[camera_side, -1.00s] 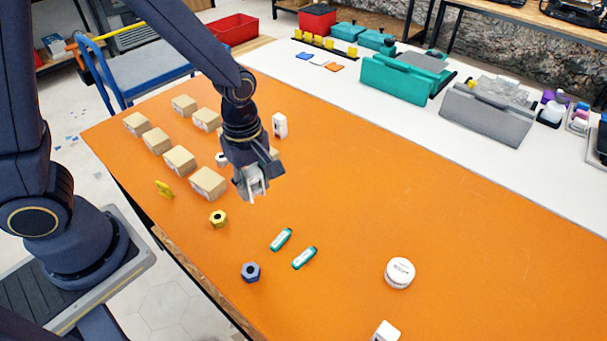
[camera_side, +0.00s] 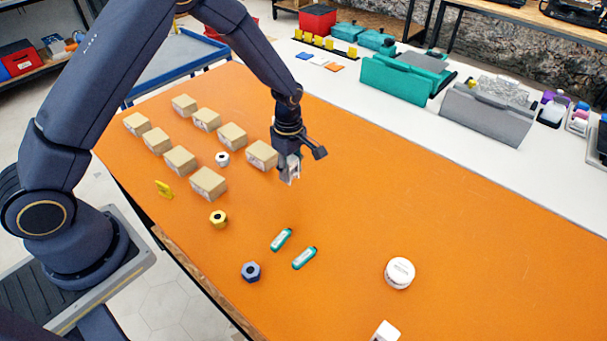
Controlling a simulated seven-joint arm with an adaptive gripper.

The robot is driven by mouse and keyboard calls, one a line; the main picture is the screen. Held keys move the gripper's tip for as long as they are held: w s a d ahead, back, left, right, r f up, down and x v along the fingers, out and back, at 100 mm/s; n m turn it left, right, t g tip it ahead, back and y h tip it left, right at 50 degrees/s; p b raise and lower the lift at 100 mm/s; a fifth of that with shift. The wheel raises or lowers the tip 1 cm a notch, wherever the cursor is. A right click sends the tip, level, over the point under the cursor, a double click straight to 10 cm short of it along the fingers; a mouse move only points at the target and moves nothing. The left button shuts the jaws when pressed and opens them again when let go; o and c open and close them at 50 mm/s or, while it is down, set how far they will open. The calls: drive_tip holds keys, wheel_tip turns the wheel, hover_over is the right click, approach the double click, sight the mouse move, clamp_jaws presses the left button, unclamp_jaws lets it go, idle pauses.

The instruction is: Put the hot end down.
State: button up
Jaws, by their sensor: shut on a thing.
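Several cardboard boxes (camera_side: 208,183) stand in rows at the left.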

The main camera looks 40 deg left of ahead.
sight(292, 178)
drive_tip(key=shift+w+f, duration=0.15)
drive_tip(key=shift+f, duration=0.8)
drive_tip(key=shift+w+f, duration=0.1)
drive_tip(key=shift+f, duration=0.8)
drive_tip(key=shift+f, duration=0.15)
drive_tip(key=o, duration=1.2)
